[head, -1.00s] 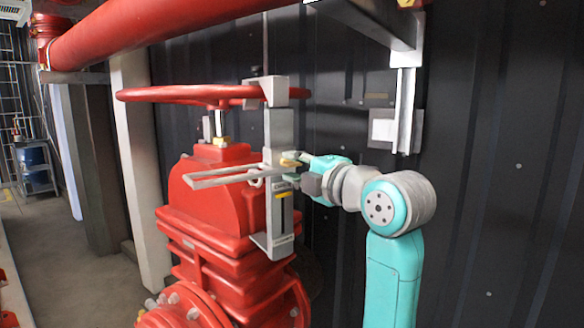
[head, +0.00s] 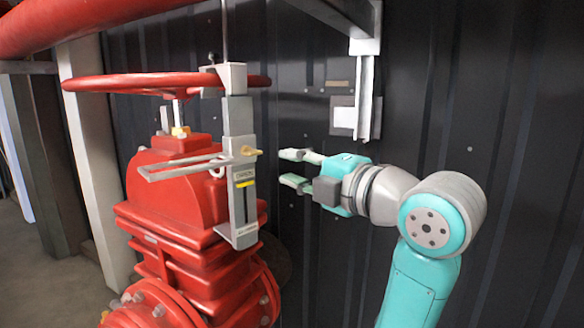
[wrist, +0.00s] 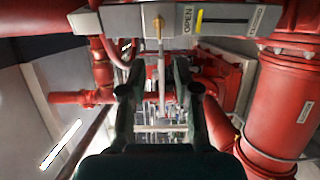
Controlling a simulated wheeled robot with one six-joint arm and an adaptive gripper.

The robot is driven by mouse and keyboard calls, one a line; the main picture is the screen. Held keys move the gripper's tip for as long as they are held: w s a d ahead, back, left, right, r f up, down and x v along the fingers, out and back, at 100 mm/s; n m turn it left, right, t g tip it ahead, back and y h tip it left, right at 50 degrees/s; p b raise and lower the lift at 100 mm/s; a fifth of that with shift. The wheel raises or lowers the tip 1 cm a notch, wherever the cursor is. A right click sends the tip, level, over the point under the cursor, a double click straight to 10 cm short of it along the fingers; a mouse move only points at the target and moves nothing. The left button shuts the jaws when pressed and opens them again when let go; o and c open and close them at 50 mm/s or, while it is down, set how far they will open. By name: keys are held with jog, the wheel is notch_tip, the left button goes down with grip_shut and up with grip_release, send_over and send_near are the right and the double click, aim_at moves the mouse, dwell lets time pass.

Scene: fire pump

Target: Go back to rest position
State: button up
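My gripper (head: 292,168) is open and empty in the head view, its two green-tipped fingers pointing left. It hangs to the right of the grey indicator bracket (head: 240,190) on the red valve, with a clear gap between them. The bracket carries a small brass knob (head: 248,151) and a yellow mark. In the wrist view my gripper (wrist: 155,68) shows two dark fingers spread apart with nothing between them. The bracket's plate (wrist: 225,20), with an OPEN label and the brass knob (wrist: 158,27), lies across the top there.
A red handwheel (head: 110,84) tops the valve body (head: 165,185). A red pipe (head: 80,22) runs overhead at left. A metal support (head: 365,90) hangs above my gripper, near the dark wall (head: 520,120). The wrist view shows a large red pipe (wrist: 285,105) at right.

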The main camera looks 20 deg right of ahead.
notch_tip(320, 180, down, 20)
jog(key=w+m+h, duration=0.2)
jog(key=m, duration=0.6)
jog(key=s+a+f+m+h, duration=0.15)
jog(key=s+f+m, duration=0.35)
jog(key=s+f, duration=0.5)
jog(key=s+f+m+h, duration=0.2)
jog(key=s+f+m, duration=0.3)
jog(key=f, duration=1)
jog(key=s+f+m+g, duration=0.1)
jog(key=s+f+m, duration=0.1)
jog(key=s, duration=1.2)
jog(key=s+a+f+m+g, duration=0.1)
jog(key=s+f, duration=0.2)
jog(key=s, duration=1.2)
jog(key=shift+a+m, duration=0.25)
jog(key=shift+m, duration=0.15)
